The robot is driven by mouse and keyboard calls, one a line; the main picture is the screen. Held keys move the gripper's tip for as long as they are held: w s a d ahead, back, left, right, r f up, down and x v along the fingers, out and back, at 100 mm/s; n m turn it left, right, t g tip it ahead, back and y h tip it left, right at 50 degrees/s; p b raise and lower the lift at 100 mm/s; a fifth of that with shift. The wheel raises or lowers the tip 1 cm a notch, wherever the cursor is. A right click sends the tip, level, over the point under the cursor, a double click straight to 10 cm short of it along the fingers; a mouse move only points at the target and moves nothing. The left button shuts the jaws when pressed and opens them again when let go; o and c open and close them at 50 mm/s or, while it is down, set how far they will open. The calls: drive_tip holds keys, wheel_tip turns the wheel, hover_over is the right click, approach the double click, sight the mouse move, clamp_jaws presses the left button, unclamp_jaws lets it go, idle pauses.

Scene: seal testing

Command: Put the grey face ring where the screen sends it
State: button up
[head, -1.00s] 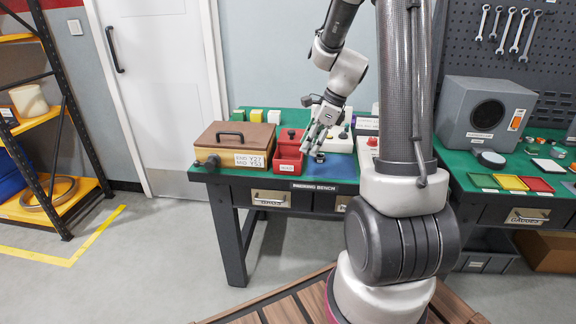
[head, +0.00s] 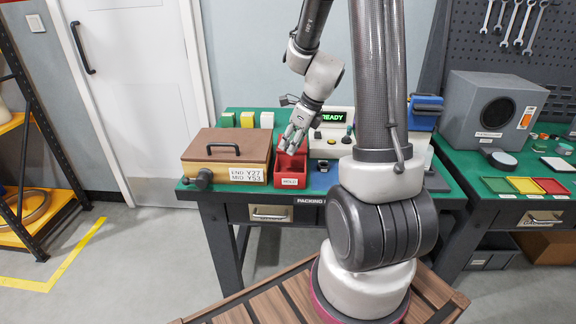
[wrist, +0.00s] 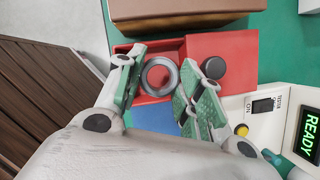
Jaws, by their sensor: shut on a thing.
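My gripper (head: 291,146) is over the red HOLD bin (head: 291,183) on the bench, fingers pointing down. In the wrist view my gripper (wrist: 162,82) is shut on the grey face ring (wrist: 146,76), a round metal ring with an open centre. The ring is between the fingers and appears over the bin's open part (wrist: 122,50); its height above the bin floor is hard to tell. The ring is hidden by my fingers in the head view. The screen (head: 328,118) reads READY in green.
A red panel with a black knob (wrist: 214,67) adjoins the bin's open part. A brown-lidded box (head: 228,147) stands left of the bin. The white tester with buttons is to the right, with a blue mat (head: 322,180) in front. Coloured blocks stand at the back.

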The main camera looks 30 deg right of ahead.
wheel_tip(320, 180, down, 7)
drive_tip(key=shift+f, duration=0.1)
idle(0.4)
drive_tip(key=shift+f, duration=0.5)
drive_tip(key=o, duration=0.8)
drive_tip(key=shift+o, duration=0.2)
